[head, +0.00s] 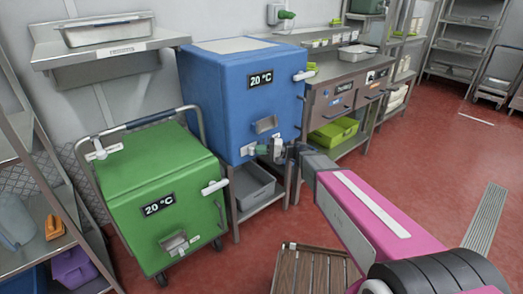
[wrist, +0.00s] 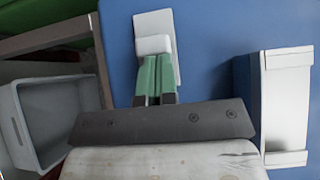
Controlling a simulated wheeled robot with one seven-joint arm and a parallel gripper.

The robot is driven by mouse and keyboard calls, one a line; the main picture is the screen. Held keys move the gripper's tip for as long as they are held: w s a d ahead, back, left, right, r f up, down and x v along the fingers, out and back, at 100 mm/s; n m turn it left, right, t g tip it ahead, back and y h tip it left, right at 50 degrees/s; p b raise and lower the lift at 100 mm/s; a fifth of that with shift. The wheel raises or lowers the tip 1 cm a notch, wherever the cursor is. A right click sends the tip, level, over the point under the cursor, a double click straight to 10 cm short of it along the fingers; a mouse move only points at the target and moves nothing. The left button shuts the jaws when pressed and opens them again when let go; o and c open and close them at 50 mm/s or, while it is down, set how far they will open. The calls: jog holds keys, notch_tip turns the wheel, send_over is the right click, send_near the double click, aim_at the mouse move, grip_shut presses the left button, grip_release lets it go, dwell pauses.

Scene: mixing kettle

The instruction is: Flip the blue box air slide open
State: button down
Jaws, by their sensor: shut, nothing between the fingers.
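The blue box (head: 240,100) stands on a metal stand, with a "20 °C" label on its front. In the wrist view its blue front (wrist: 215,60) fills the background. A pale plate with a raised white block (wrist: 154,45), apparently the air slide, is on that front. My gripper (head: 262,149) is at the lower front of the box. In the wrist view its green fingers (wrist: 155,65) are together and empty, their tips at the edge of the white block. I cannot tell whether they touch it. In the head view the gripper partly hides this spot.
A metal bracket-like fitting (head: 266,124) projects from the box front above my gripper; it is at right in the wrist view (wrist: 285,105). A grey tub (head: 252,185) sits below. A green box (head: 155,190) on a cart stands left. Red floor is open at right.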

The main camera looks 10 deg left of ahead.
jog(key=w+d, duration=0.4)
jog(key=d, duration=0.8)
jog(key=shift+w+d, duration=0.2)
jog(key=s+d+f+m+t+h, duration=0.1)
jog(key=s+d+f+h, duration=0.8)
jog(key=d, duration=0.3)
jog(key=s+d+f+h, duration=0.1)
jog(key=s+d+h, duration=0.2)
jog(key=d, duration=0.5)
jog(key=s+d+f+t+h, duration=0.1)
jog(key=s+d+h, duration=0.2)
jog(key=d+h, duration=0.2)
jog(key=d, duration=0.3)
jog(key=shift+s+h, duration=0.25)
jog(key=shift+h, duration=0.15)
jog(key=shift+d+f, duration=0.1)
